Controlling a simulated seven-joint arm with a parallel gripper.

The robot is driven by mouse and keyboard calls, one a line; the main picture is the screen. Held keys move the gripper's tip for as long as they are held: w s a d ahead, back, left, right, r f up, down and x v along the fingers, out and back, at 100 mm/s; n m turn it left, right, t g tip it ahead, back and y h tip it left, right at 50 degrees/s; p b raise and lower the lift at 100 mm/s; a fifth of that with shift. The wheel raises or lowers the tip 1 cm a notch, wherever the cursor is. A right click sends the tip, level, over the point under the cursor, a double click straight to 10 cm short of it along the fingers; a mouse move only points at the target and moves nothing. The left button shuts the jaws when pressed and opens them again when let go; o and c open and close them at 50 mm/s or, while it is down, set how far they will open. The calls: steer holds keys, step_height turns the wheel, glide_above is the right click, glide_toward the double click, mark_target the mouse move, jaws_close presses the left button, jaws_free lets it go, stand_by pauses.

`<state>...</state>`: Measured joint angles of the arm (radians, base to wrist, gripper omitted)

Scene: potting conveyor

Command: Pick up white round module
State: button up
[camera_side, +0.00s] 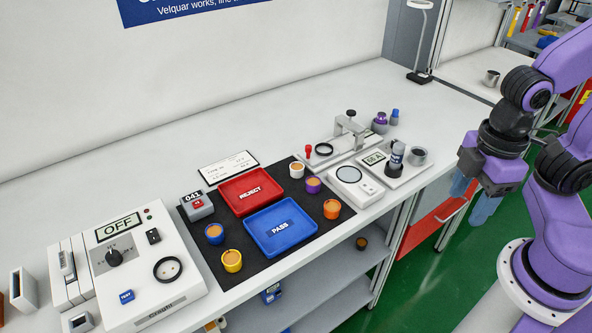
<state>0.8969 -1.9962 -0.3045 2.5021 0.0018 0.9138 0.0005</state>
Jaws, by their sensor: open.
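The white round module (297,171) is a small white cup shape with an orange-brown top. It stands upright on the black mat (292,254), near its back right corner, right of the red REJECT tray (246,191). My gripper (471,200) is open and empty, with pale blue fingers pointing down. It hangs at the right, off the bench's front edge and well apart from the module. Nothing hides the module.
A purple module (313,185) and an orange module (332,209) stand close in front of the white one. The blue PASS tray (281,228) lies left.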

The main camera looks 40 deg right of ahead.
steer(key=shift+o, duration=1.1)
